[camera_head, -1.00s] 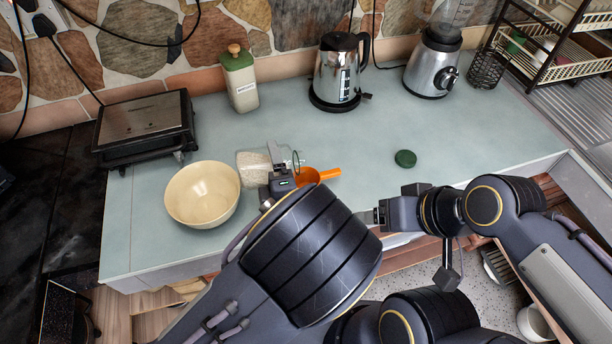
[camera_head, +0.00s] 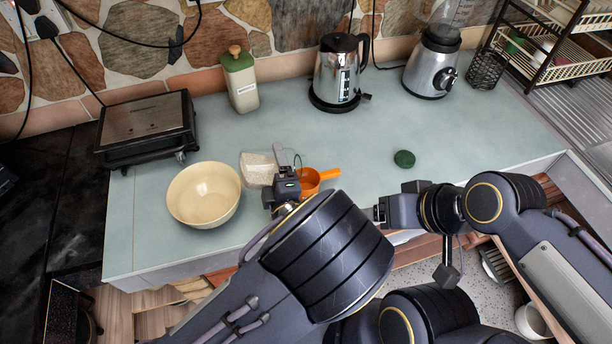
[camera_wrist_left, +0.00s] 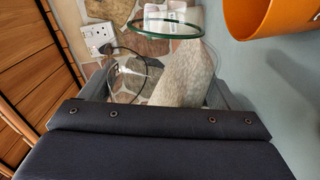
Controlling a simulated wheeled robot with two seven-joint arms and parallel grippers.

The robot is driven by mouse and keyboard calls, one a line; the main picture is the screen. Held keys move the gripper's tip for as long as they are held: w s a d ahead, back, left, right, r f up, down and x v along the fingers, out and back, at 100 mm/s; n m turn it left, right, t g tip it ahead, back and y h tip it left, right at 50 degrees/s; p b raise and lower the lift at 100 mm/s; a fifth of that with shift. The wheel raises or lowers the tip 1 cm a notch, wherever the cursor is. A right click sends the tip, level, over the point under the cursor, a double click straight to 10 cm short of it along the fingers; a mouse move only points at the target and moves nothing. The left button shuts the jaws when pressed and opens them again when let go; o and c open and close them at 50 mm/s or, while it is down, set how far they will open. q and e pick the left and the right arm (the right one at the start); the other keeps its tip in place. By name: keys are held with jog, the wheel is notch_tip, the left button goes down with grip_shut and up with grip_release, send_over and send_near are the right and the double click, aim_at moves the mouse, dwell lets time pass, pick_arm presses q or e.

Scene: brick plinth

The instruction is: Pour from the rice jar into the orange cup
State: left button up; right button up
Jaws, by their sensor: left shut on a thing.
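The clear rice jar (camera_head: 257,168) lies tipped over in my left gripper (camera_head: 281,168), above or near the counter. In the head view, my left gripper partly hides the jar and cup. My right gripper (camera_head: 379,214) is low at the counter's front edge, apart from both; its finger opening is unclear.
A cream bowl (camera_head: 204,194) stands left of the jar. A green lid (camera_head: 404,158) lies right of the cup. A grill (camera_head: 147,128), green-lidded canister (camera_head: 240,80), kettle (camera_head: 338,72) and blender (camera_head: 433,65) stand behind. The counter's middle (camera_head: 350,140) is clear.

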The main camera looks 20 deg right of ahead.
pick_arm(q)
jog(key=shift+d+m+p, duration=0.1)
jog(key=shift+m+p, duration=0.2)
jog(key=shift+p, duration=0.05)
jog(key=shift+d+r+m+p, duration=0.25)
jog(key=shift+m+p, duration=0.15)
jog(key=shift+p, duration=0.3)
jog(key=shift+d+r+m, duration=0.3)
jog(key=shift+m, duration=0.45)
jog(key=shift+d+r+m, duration=0.25)
jog(key=shift+d+m, duration=0.05)
jog(key=shift+m, duration=0.45)
dwell(2.8)
